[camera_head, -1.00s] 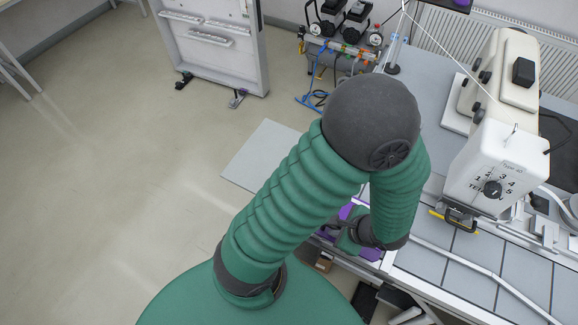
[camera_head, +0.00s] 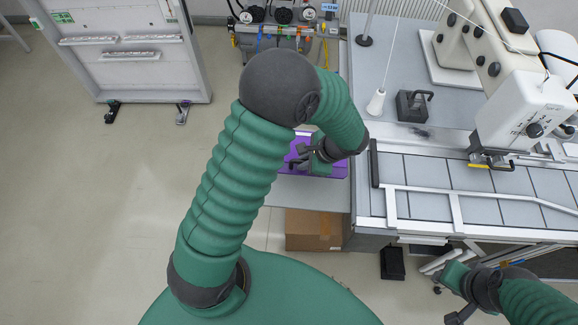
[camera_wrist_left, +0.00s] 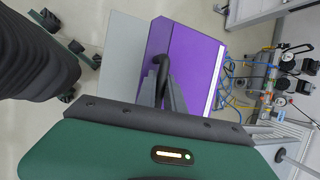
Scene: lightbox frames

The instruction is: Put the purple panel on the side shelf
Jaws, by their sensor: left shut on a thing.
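The purple panel (camera_head: 338,168) is beside the left edge of the worktable, partly hidden by my left forearm and gripper. In the left wrist view the purple panel (camera_wrist_left: 190,60) shows as a flat box with a white edge and a dark handle (camera_wrist_left: 162,75). My left gripper (camera_head: 303,155) is shut on the panel at this handle; its fingers (camera_wrist_left: 168,92) show in the wrist view. The light grey side shelf (camera_head: 310,196) is below the panel, and the panel overlaps it. I cannot tell whether they touch. My right gripper (camera_head: 447,295) is at lower right, its jaw unclear.
The worktable (camera_head: 430,175) has pale rails and a white machine (camera_head: 515,110). A black weight-like block (camera_head: 413,106) stands on it. A cardboard box (camera_head: 313,230) is under the shelf. A compressor (camera_head: 285,30) is behind; open floor lies left.

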